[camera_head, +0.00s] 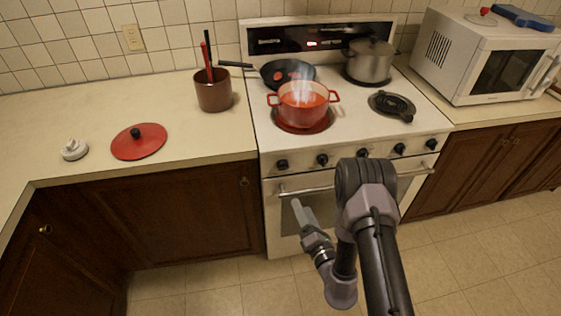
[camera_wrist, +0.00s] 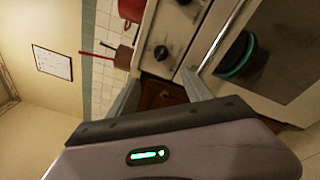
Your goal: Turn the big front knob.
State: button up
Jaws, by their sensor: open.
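A row of several black knobs runs along the stove's (camera_head: 435,119) front panel. The leftmost knob (camera_head: 282,164) and the second knob (camera_head: 321,159) are in clear view; I cannot tell which one is the big knob. A middle knob is close above my arm and partly hidden. My gripper (camera_head: 297,204) is in front of the oven door, below the left knobs and apart from them. In the wrist view my gripper (camera_wrist: 160,88) is open and empty, with one knob (camera_wrist: 161,52) beyond its fingertips.
The oven handle (camera_head: 305,190) runs across the door close to my gripper. A steaming red pot (camera_head: 303,105), a pan (camera_head: 288,73) and a steel pot (camera_head: 369,62) stand on the stove. A red lid (camera_head: 139,142) lies on the left counter. The floor in front is clear.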

aim_at(285, 169)
jog(key=b+x, duration=0.3)
jog(key=x, duration=1.3)
jog(key=shift+d+f+b, duration=0.15)
jog(key=shift+d+b, duration=0.05)
jog(key=shift+b, duration=0.1)
jog(key=shift+w+a, duration=0.2)
jog(key=shift+w, duration=0.35)
grip_shut()
